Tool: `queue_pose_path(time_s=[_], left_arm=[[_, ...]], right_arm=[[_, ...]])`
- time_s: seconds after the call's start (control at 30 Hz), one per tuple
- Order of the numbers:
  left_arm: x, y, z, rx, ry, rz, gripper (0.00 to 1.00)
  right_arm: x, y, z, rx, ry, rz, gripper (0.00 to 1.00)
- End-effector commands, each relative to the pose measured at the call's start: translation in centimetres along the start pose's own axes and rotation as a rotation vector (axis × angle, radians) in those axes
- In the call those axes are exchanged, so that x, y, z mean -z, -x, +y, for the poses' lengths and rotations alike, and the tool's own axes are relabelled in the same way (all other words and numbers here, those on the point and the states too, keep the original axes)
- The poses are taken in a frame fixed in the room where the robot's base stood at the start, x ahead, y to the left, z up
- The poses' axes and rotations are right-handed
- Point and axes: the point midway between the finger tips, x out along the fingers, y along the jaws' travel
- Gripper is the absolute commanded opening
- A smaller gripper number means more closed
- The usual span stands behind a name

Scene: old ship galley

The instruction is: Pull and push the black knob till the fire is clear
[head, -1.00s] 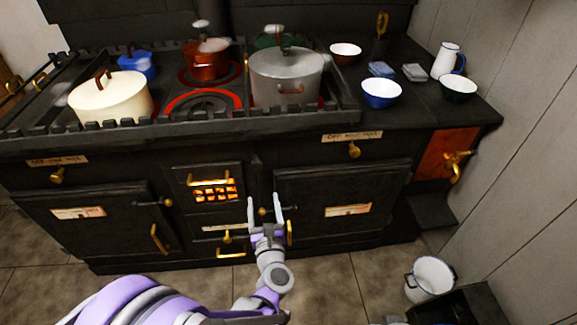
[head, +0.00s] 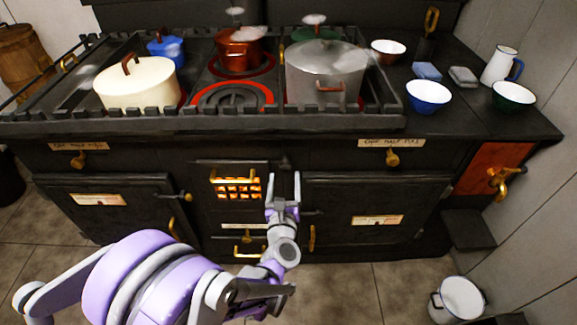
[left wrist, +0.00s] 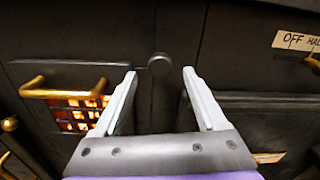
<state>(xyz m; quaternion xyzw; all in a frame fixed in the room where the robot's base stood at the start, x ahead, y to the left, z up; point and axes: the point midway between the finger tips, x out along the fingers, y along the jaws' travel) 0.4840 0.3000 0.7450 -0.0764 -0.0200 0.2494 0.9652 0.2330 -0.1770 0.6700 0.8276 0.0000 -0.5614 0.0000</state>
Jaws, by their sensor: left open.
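The black knob (left wrist: 160,65) is a small dark round knob on the black stove front, just right of the fire grate. In the head view it is faint against the dark stove (head: 285,162). My left gripper (head: 283,176) is open, its two pale fingers pointing at the stove just below the knob. In the left wrist view the knob shows between and slightly beyond the open fingertips (left wrist: 160,73), not gripped. The fire (head: 237,188) glows orange behind a barred grate with a brass handle (head: 234,181). My right gripper is not in view.
Pots stand on the stove top, including a cream pot (head: 137,88) and a grey pot (head: 326,75). Brass handles and knobs stick out of the front. A white bucket (head: 460,298) stands on the floor at right.

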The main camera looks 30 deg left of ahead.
Motion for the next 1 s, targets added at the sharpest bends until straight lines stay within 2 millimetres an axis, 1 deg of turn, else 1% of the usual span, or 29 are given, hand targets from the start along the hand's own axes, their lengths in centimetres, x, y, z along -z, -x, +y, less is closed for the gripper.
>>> queue_pose_path(time_s=[0.03, 0.1, 0.2, 0.3, 0.47, 0.7, 0.77, 0.8, 0.87, 1.0], left_arm=[[0.1, -1.1, 0.1, -0.003, -0.001, 0.0, 0.74], [0.1, -2.4, 0.1, -0.002, -0.001, 0.0, 0.74], [0.1, -3.9, 0.0, -0.002, -0.001, 0.0, 0.74], [0.1, -5.0, 0.0, -0.001, -0.001, 0.0, 0.74], [0.0, -5.8, 0.0, 0.001, 0.0, 0.0, 0.74], [0.0, -5.8, 0.0, 0.001, 0.0, 0.0, 0.74], [0.0, -5.8, 0.0, 0.001, 0.0, 0.0, 0.65], [0.0, -5.8, 0.0, 0.001, 0.0, 0.0, 0.57], [0.0, -5.8, 0.0, 0.001, 0.0, 0.0, 0.47], [0.0, -5.8, 0.0, 0.001, 0.0, 0.0, 0.21]], right_arm=[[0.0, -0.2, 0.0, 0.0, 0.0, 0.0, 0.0], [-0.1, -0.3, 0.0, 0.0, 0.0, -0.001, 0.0], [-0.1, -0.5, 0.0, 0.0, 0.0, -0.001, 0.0], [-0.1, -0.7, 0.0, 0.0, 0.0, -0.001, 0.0], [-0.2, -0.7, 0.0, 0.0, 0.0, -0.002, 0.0], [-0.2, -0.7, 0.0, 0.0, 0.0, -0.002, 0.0], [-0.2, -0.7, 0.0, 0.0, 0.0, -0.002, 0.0], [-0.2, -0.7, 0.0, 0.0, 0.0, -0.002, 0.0], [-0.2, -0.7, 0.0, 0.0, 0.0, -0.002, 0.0], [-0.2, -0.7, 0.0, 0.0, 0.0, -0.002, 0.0]])
